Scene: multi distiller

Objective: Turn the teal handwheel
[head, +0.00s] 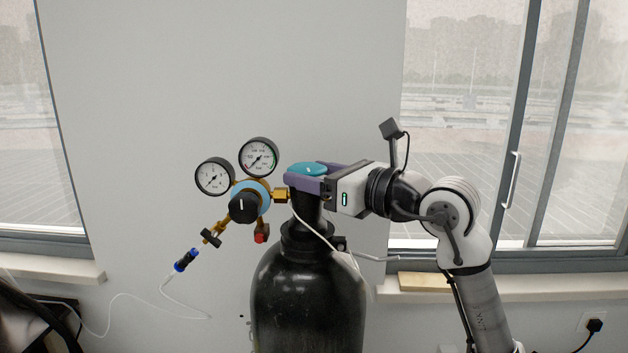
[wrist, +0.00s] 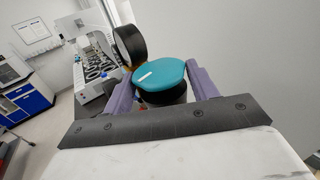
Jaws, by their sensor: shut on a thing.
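The teal handwheel (head: 307,169) sits on top of the black gas cylinder (head: 308,300). It also shows in the wrist view (wrist: 160,75) as a teal disc with a short white mark on its upper left. My gripper (head: 305,178) reaches in from the right at the height of the handwheel. Its two purple fingers lie on either side of the handwheel and are shut on it. In the wrist view the fingers (wrist: 158,88) stand left and right of the disc. The underside of the handwheel is mostly hidden.
Two round gauges (head: 236,168) and a regulator with a black knob (head: 244,206) stand just left of the handwheel. A thin white hose (head: 150,297) hangs from the regulator's blue connector (head: 186,259). A wall and windows are behind. A window sill (head: 500,288) lies at the right.

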